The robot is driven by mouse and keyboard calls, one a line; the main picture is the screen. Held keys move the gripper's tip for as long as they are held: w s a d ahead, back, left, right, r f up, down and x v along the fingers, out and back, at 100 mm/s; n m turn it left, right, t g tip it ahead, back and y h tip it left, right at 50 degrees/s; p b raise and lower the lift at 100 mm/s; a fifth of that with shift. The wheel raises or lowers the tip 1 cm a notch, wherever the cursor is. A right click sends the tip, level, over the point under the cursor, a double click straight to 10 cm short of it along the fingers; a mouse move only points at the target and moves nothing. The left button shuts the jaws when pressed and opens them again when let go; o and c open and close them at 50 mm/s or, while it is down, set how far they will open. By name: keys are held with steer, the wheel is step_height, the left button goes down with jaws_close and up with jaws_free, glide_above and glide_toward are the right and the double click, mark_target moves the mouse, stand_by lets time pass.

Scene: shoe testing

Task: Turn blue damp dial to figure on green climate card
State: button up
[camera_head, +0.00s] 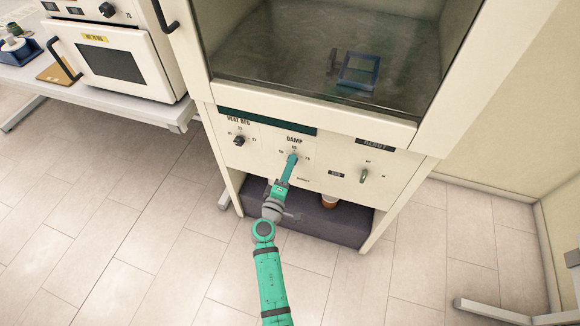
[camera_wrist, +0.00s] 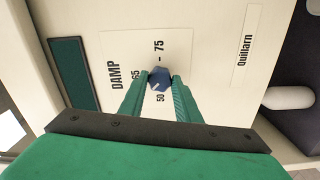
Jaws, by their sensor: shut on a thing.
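The blue damp dial (camera_wrist: 160,78) sits on the cream front panel under the word DAMP, with the figures 50, 65 and 75 around it in the wrist view. My gripper (camera_wrist: 160,80) has its two green fingers on either side of the dial and is shut on it. In the head view my gripper (camera_head: 291,160) reaches up to the panel and covers most of the dial. Where the dial's pointer stands is too small to tell. I cannot make out a green climate card with a figure in either view.
A glass-fronted chamber (camera_head: 320,50) is above. A white oven (camera_head: 115,62) is at left.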

steer(key=shift+f, duration=0.1)
stand_by(0.4)
steer(key=o, duration=1.1)
steer(key=shift+c, duration=0.2)
steer(key=v, duration=1)
steer(key=shift+s+a, duration=0.15)
steer(key=shift+s, duration=0.25)
